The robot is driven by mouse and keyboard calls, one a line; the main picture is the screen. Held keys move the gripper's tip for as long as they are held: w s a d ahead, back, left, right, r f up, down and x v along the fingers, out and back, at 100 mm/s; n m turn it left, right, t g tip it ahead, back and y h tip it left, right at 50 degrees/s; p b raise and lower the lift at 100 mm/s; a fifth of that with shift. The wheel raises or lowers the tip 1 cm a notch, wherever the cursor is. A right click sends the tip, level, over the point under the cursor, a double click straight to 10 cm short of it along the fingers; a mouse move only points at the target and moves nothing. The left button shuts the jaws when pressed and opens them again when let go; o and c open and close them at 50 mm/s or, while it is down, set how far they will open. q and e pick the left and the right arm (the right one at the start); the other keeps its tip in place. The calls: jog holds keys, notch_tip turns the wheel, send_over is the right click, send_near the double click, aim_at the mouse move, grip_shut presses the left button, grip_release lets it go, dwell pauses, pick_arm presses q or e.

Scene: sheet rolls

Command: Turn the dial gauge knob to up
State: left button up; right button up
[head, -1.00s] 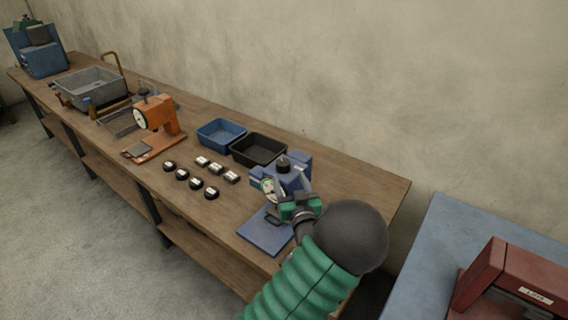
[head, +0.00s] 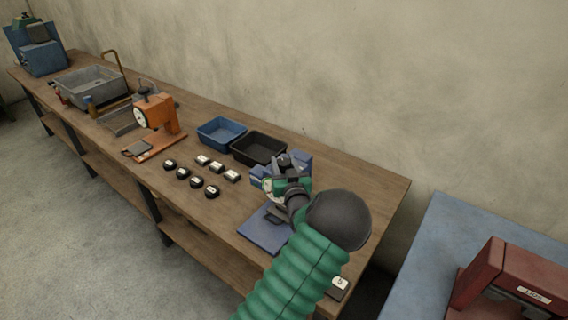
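The blue dial gauge (head: 258,173) stands near the right end of the wooden workbench, with a blue base plate (head: 262,235) in front. Its round white dial face is mostly covered by my gripper. Its dark knob (head: 284,159) shows on top, partly hidden; I cannot tell which way it points. My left gripper (head: 287,167) is in front of the gauge's upper part, its fingers spread apart near the knob. I cannot tell whether they touch it. My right gripper is out of view.
An orange dial gauge (head: 160,112) stands further left on the bench. Blue (head: 220,131) and black (head: 258,147) bins sit behind several small black and white parts. A grey tub (head: 90,85) is further left. A blue table (head: 440,250) with a red device (head: 510,285) is at right.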

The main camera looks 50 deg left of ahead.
pick_arm(q)
jog(key=c, duration=0.5)
jog(key=shift+w+r+n+g+y, duration=0.15)
jog(key=shift+n+g+y, duration=0.15)
jog(key=shift+g, duration=0.2)
jog(key=shift+n+g+y, duration=0.3)
jog(key=shift+n+g, duration=0.2)
jog(key=shift+g, duration=0.1)
jog(key=o, duration=1.4)
jog(key=shift+c, duration=0.2)
jog(key=v, duration=1.7)
jog(key=shift+b, duration=0.4)
jog(key=shift+a, duration=0.15)
